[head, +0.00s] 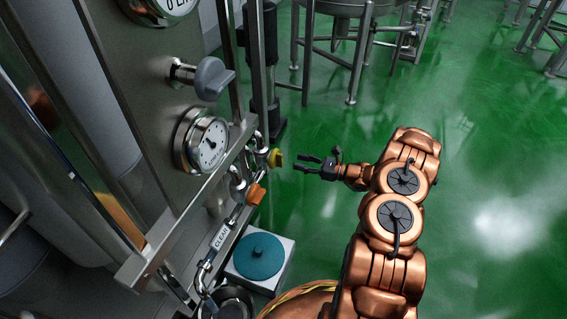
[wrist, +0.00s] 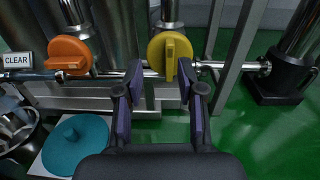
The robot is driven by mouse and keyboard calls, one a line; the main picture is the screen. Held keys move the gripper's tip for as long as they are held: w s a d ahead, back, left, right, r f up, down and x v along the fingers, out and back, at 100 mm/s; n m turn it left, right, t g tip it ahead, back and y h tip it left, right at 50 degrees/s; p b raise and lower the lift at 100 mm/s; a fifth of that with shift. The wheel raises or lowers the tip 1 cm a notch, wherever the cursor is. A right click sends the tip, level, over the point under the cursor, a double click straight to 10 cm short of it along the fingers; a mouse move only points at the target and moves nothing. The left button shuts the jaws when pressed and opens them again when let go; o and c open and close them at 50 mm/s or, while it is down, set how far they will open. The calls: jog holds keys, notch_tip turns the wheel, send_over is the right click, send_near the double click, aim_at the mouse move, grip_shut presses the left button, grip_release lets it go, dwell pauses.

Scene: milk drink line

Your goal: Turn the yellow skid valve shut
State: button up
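The yellow skid valve (head: 275,158) is a small knob on the pipework at the skid's lower right edge. In the wrist view the yellow valve (wrist: 170,56) is a round disc with a raised upright grip bar, just ahead of the fingertips. My gripper (head: 300,164) points left at it in the head view, with a small gap between. In the wrist view my gripper (wrist: 160,72) has its two dark fingers apart, one to either side of the valve's lower part. Nothing is held. I cannot tell whether a finger touches the valve.
An orange valve (head: 256,194) sits nearby on the same pipework, left of the yellow one in the wrist view. A tag reading CLEAR (head: 220,237) hangs near it. A teal round lid (head: 259,256) lies on a white block below. Pressure gauge (head: 208,142) and steel pipes crowd the left; green floor right is open.

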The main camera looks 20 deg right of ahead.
aim_at(282, 158)
jog(key=shift+m+t, duration=0.3)
jog(key=shift+w+a+f+b, duration=0.3)
jog(key=shift+w+a+b, duration=0.15)
jog(key=shift+w+a, duration=0.4)
jog(key=shift+w+a+f+b, duration=0.25)
jog(key=shift+w+a+b, duration=0.25)
jog(key=shift+w, duration=0.55)
jog(key=shift+w+a+f+b, duration=0.3)
jog(key=shift+w+a+b, duration=0.1)
jog(key=shift+w+a, duration=0.45)
jog(key=shift+w+d, duration=0.1)
grip_shut()
